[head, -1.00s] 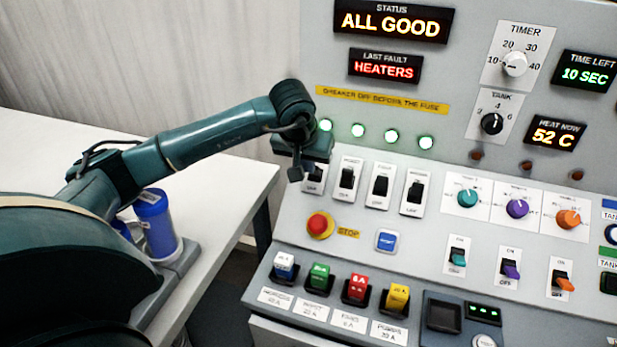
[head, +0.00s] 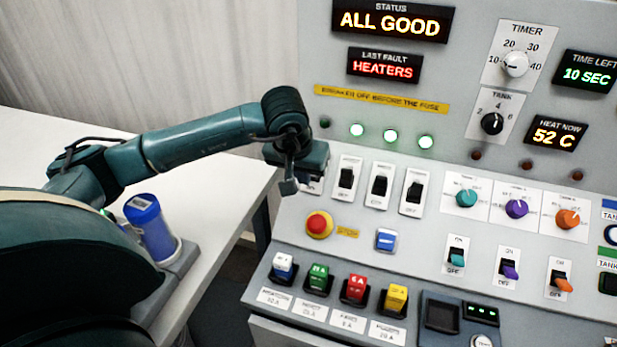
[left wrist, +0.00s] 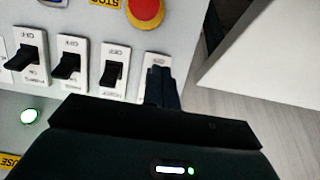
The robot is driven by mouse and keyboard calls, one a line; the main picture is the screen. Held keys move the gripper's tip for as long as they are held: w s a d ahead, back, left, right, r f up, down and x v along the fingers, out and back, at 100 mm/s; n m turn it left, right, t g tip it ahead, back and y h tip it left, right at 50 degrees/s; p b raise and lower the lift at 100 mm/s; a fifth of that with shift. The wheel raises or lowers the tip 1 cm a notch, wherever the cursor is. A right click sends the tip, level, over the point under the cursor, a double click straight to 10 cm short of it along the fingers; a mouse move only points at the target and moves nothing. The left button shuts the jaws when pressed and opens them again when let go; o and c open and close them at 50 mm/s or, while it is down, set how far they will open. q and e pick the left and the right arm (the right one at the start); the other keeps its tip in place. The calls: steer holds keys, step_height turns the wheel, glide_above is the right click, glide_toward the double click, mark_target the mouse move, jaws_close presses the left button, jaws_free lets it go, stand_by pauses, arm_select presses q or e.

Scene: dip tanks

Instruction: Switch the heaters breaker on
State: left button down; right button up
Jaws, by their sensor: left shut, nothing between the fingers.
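The row of black breaker switches is on the panel. The leftmost breaker (head: 312,187) is mostly hidden behind my left gripper (head: 289,187) in the head view. In the left wrist view, its white plate (left wrist: 158,60) shows behind the shut, empty fingers (left wrist: 162,90), but its lever is hidden, so I cannot tell its position or whether the fingers touch it. The label on it is not readable. The lamp (head: 325,123) above it is dark. The other breakers (head: 347,178) have lit green lamps (head: 357,130) above them. My right gripper is not in view.
The status display (head: 392,21) reads ALL GOOD and the last fault display (head: 385,66) reads HEATERS. A red stop button (head: 319,223) and a blue button (head: 386,240) sit below the breakers. A blue container (head: 152,226) stands at the left by the white table (head: 225,185).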

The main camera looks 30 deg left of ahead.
arm_select(q)
steer(key=p+v, duration=0.3)
steer(key=v, duration=0.4)
steer(key=shift+w+a+r+p, duration=0.15)
steer(key=shift+w+p, duration=0.2)
steer(key=shift+p, duration=0.05)
